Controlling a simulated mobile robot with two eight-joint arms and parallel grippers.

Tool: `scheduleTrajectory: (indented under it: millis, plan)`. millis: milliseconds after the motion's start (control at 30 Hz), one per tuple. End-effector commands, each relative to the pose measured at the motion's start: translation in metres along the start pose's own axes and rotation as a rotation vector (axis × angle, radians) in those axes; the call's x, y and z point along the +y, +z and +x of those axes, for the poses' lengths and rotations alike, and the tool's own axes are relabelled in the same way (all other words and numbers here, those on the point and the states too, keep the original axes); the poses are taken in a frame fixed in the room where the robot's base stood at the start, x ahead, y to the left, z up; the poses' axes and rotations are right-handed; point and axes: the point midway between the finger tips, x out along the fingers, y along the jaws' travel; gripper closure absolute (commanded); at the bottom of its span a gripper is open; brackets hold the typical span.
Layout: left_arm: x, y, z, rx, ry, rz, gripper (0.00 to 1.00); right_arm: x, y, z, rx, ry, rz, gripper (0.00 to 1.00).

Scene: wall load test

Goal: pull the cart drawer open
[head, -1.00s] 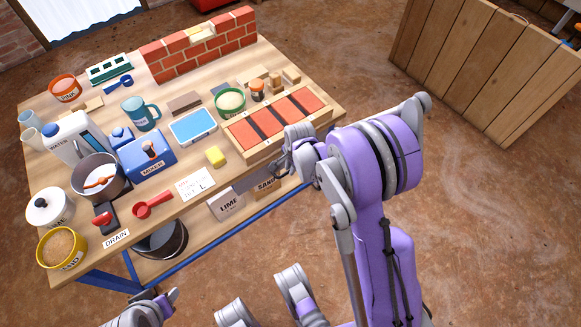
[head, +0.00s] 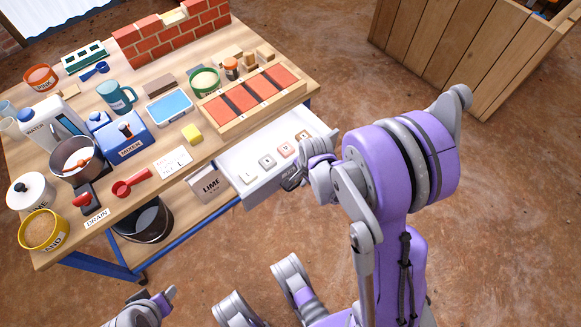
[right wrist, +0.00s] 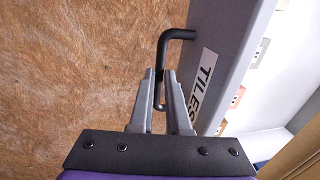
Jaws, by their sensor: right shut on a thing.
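The cart drawer (head: 232,162) is white inside with a grey front, and it stands well out from under the wooden table top. Several small square tiles (head: 266,161) lie in it. In the right wrist view its grey front (right wrist: 228,35) carries a "TILES" label and a black bar handle (right wrist: 163,60). My right gripper (head: 292,180) is at the drawer's front. In the right wrist view its fingers (right wrist: 160,85) are shut on the handle, around its lower part. My left gripper (head: 168,294) is low in the head view, away from the drawer; its fingers are too unclear to judge.
The table (head: 130,207) holds a brick wall (head: 170,40), a brick tray (head: 250,105), a blue mixer (head: 122,136) and pots. A lime bag (head: 209,184) and dark bucket (head: 145,220) are underneath. A wooden crate (head: 455,50) stands at the right. Floor before the drawer is clear.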

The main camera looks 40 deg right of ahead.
Motion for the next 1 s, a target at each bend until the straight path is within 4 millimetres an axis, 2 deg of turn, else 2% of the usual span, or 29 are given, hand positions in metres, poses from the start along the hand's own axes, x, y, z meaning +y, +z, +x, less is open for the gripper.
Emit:
scheduleTrajectory:
  millis: [100, 333, 533, 900, 933, 1000]
  plan:
    - [0.0, 0.001, 0.003, -0.001, 0.0, 0.0, 0.5, 0.025, -0.001, -0.004, 0.003, 0.0, 0.003, 1.0]
    - [0.0, 0.001, 0.005, -0.001, 0.0, 0.0, 0.5, 0.056, 0.0, -0.01, 0.002, 0.0, 0.001, 1.0]
    - [0.0, 0.001, 0.006, -0.001, 0.0, 0.0, 0.5, 0.067, 0.0, -0.012, 0.002, 0.0, 0.0, 1.0]
    - [0.0, 0.001, 0.006, -0.001, 0.0, 0.0, 0.5, 0.068, 0.0, -0.013, 0.002, 0.0, 0.0, 1.0]
    - [0.0, 0.001, 0.006, -0.001, 0.0, 0.0, 0.5, 0.068, 0.0, -0.013, 0.002, 0.0, 0.0, 0.84]
    - [0.0, 0.001, 0.006, -0.001, 0.0, 0.0, 0.5, 0.068, 0.0, -0.013, 0.002, 0.0, 0.0, 0.71]
